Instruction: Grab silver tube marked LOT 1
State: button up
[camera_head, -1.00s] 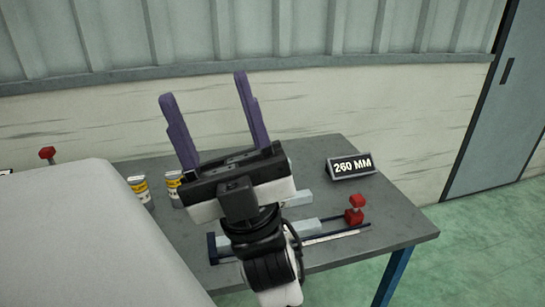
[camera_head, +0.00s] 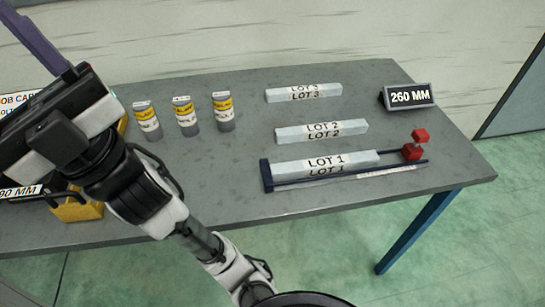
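The silver tube marked LOT 1 (camera_head: 355,161) lies in a dark blue measuring fixture (camera_head: 267,176) near the front right of the table. Its left end is at the fixture's end plate, and a red stop block (camera_head: 413,152) stands by its right end. My gripper is at the upper left, well left of the tube and apart from it. One purple finger (camera_head: 35,40) shows; the other is out of the picture, so its opening cannot be judged.
Tubes marked LOT 2 (camera_head: 355,129) and LOT 3 (camera_head: 325,92) lie behind LOT 1. Several yellow-labelled cans (camera_head: 185,117) stand left of them. A 260 MM sign (camera_head: 409,96) stands at the right. A yellow holder (camera_head: 75,209) is partly hidden by my arm.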

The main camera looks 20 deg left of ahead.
aim_at(297, 169)
jog(key=k+l+u, duration=0.1)
jog(key=l+u, duration=0.15)
jog(key=l, duration=0.2)
jog(key=k+l+u, duration=0.2)
jog(key=l, duration=0.25)
jog(key=l+u, duration=0.25)
jog(key=l, duration=0.15)
jog(key=k+l+u, duration=0.25)
jog(key=l, duration=0.15)
